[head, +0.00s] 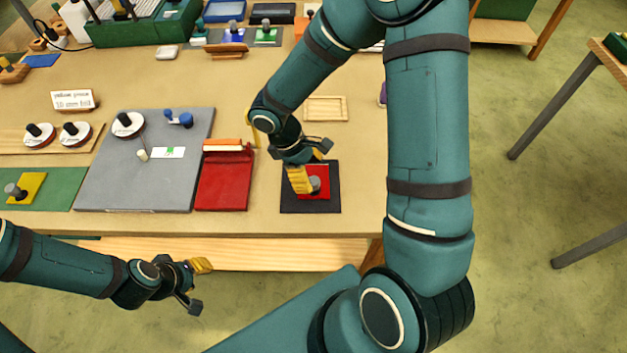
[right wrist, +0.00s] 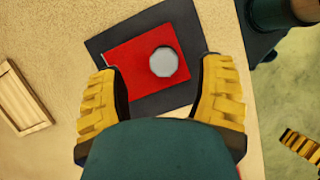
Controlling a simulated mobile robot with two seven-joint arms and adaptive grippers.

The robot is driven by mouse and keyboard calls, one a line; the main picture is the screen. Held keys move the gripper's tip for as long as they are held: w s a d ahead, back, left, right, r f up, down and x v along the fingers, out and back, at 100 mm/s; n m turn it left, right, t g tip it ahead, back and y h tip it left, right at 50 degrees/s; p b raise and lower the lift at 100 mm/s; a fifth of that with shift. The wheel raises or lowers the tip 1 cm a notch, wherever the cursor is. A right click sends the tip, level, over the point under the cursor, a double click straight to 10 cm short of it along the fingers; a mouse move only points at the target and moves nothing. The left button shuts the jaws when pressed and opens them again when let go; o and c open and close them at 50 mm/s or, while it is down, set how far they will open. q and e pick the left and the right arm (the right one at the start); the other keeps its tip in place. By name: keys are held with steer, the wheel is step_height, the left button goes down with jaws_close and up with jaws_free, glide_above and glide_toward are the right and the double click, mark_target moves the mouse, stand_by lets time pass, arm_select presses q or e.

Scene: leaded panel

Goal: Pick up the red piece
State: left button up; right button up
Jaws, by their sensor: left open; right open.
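The red piece (head: 322,173) is a flat red square with a round grey knob, lying on a black mat (head: 297,206) near the table's front edge. It also shows in the right wrist view (right wrist: 133,69), with its grey knob right of its middle. My right gripper (head: 306,178) is open above the red piece and hides part of it in the head view. In the right wrist view its yellow fingers (right wrist: 163,100) stand apart, with the knob beyond and between them. My left gripper (head: 197,284) is open and empty, low in front of the table.
A red folder-like block (head: 222,185) and a grey board (head: 100,185) lie left of the mat. A yellow piece (head: 27,188) with a knob sits on a green mat (head: 62,190) at far left. A shallow wooden tray (head: 326,109) lies behind the mat.

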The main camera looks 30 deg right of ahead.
mark_target(313, 180)
steer(key=x, duration=0.5)
steer(key=shift+s+a+f, duration=0.1)
steer(key=shift+s, duration=0.1)
jaws_close()
